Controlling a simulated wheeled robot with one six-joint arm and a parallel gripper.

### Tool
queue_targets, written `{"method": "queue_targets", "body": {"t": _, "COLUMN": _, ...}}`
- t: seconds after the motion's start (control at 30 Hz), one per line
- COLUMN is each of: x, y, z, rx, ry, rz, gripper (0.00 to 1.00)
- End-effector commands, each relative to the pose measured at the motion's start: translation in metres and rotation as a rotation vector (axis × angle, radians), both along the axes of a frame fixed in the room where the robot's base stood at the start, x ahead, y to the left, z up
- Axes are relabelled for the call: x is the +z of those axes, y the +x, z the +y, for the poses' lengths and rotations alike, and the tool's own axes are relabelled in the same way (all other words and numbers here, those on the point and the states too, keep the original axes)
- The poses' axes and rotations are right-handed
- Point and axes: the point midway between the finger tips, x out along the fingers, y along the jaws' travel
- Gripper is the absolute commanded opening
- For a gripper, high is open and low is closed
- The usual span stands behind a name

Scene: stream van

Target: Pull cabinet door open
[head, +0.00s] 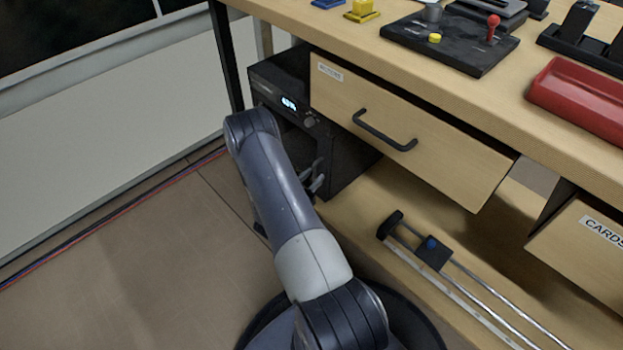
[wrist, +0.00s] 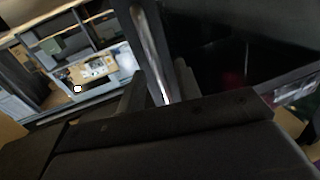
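The black cabinet (head: 345,152) stands under the left end of the wooden desk. It has a lit display and a knob on its upper front. My arm hides much of its lower front, so I cannot tell how far the door stands open. My gripper (head: 316,180) is low at the cabinet's front, partly hidden behind my arm. In the wrist view, a long pale metal bar (wrist: 152,45), perhaps the door's handle or edge, runs down between the fingers of my gripper (wrist: 160,90). Whether both fingers press on it is unclear.
A closed-looking wooden drawer (head: 420,125) with a black handle (head: 385,132) sits right of the cabinet. A slider rail (head: 450,265) lies on the lower shelf. Red and blue cables (head: 110,225) run along the floor at the left. The floor left of my arm is clear.

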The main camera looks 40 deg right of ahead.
Motion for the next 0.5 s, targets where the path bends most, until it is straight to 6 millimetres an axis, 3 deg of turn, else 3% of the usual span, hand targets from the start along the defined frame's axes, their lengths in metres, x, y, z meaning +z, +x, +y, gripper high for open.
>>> {"method": "queue_targets", "body": {"t": 0.1, "x": 0.0001, "y": 0.0, "z": 0.0001, "rx": 0.0, "ry": 0.0, "rz": 0.0, "gripper": 0.32}}
{"method": "queue_targets", "body": {"t": 0.5, "x": -0.0001, "y": -0.0003, "z": 0.0002, "rx": -0.001, "ry": 0.0, "rz": 0.0, "gripper": 0.0}}
